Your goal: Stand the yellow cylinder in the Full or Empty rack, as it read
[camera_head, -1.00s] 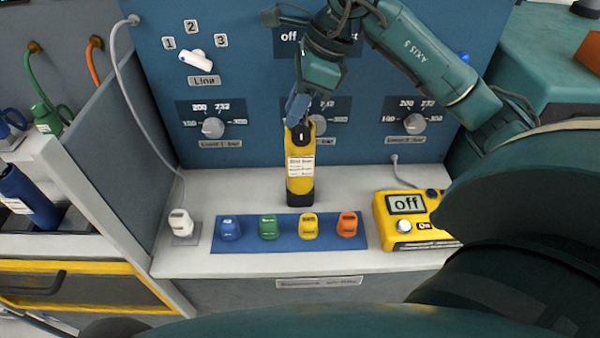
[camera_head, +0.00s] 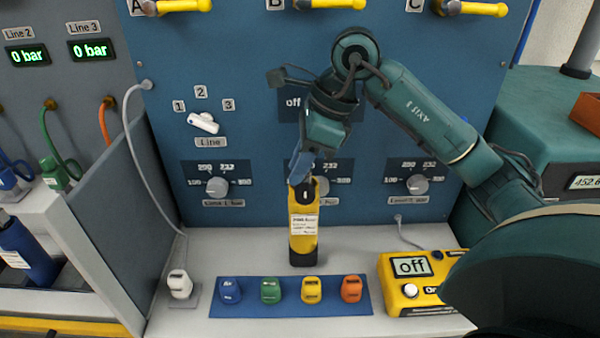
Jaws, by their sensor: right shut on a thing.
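The yellow cylinder (camera_head: 304,236) with a black base and a white label is upright over the light bench, in front of the blue panel. My right gripper (camera_head: 303,186) is shut on its top from above. I cannot tell whether its base touches the bench. My left gripper is not in view. No rack marked Full or Empty can be made out. A blue cylinder (camera_head: 24,250) stands in a dark holder at the left edge.
A blue mat (camera_head: 262,308) with blue, green, yellow and orange caps lies in front of the cylinder. A yellow meter (camera_head: 420,296) reading "off" is at its right. A white plug (camera_head: 180,284) stands at left. A grey partition (camera_head: 120,220) separates the left bay.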

